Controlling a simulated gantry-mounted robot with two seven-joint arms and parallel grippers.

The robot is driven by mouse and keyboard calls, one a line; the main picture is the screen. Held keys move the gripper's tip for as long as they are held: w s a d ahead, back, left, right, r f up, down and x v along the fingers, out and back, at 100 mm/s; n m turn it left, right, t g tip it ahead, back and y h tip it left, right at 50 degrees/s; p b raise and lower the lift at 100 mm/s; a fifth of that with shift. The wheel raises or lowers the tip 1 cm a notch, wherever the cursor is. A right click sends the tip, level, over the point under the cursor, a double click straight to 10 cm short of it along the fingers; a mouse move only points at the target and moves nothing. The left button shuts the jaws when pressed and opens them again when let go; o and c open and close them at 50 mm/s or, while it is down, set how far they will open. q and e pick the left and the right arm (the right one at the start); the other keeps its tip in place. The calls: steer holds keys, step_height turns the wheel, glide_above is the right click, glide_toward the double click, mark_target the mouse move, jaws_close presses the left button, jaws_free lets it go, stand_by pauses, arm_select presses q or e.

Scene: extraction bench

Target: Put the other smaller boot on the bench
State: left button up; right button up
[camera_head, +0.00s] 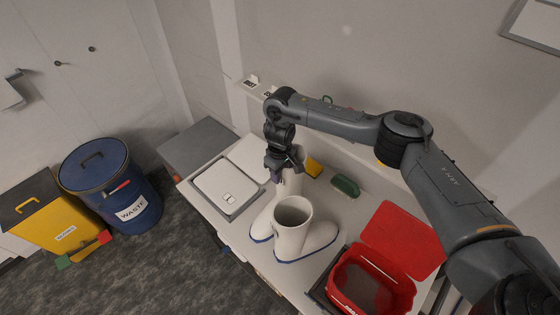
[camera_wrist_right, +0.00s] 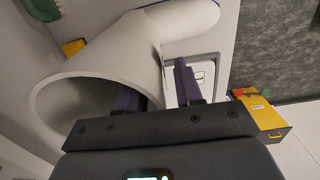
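Two white boots with blue soles stand upright on the bench (camera_head: 238,222). The nearer boot (camera_head: 292,228) shows its open top. The farther boot (camera_head: 292,184) is behind it, partly hidden by the nearer boot and my right gripper (camera_head: 281,166). My right gripper is at the farther boot's top. In the right wrist view, a white boot (camera_wrist_right: 112,65) shows its wide opening. One finger of the gripper (camera_wrist_right: 158,88) is at the opening and the other is outside the shaft, with a gap beside the wall. The fingers are apart. My left gripper is out of view.
A red bin (camera_head: 345,283) with a red lid (camera_head: 403,238) stands right of the boots. A tray with a white lidded box (camera_head: 226,187) is left. A green item (camera_head: 345,186) and a yellow item (camera_head: 313,167) lie near the wall. A blue waste drum (camera_head: 118,190) stands on the floor.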

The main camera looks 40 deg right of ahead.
step_height(320, 180, up, 10)
steer(key=p, duration=0.2)
steer(key=shift+w+p, duration=0.1)
steer(key=shift+p, duration=0.2)
steer(key=shift+r, duration=0.7)
steer(key=s+a+f+n+t+y, duration=0.15)
steer(key=a+f+n, duration=0.35)
steer(key=a, duration=0.7)
steer(key=s+a+f+n+t+y, duration=0.1)
steer(key=s+a+f+n+y, duration=0.15)
steer(key=a+f, duration=0.7)
steer(key=s+a+r+n+t+y, duration=0.1)
steer(key=s+a+r+t+y, duration=0.2)
steer(key=a, duration=0.7)
steer(key=s+a+r+n+t+y, duration=0.1)
steer(key=s+a+r, duration=0.3)
steer(key=a, duration=0.6)
steer(key=s+d+f+m+g+h, duration=0.1)
steer(key=s+d+m+h, duration=0.1)
steer(key=s+d, duration=0.3)
steer(key=s+d+f+m+g+h, duration=0.1)
steer(key=s+d+m+h, duration=0.2)
steer(key=d, duration=0.9)
steer(key=s+d+f+m+g+h, duration=0.1)
steer(key=s+d+m+h, duration=0.1)
steer(key=s+d, duration=0.7)
steer(key=shift+s+d+f+m+h, duration=0.2)
steer(key=shift+f+m+h, duration=0.2)
steer(key=shift+m, duration=0.45)
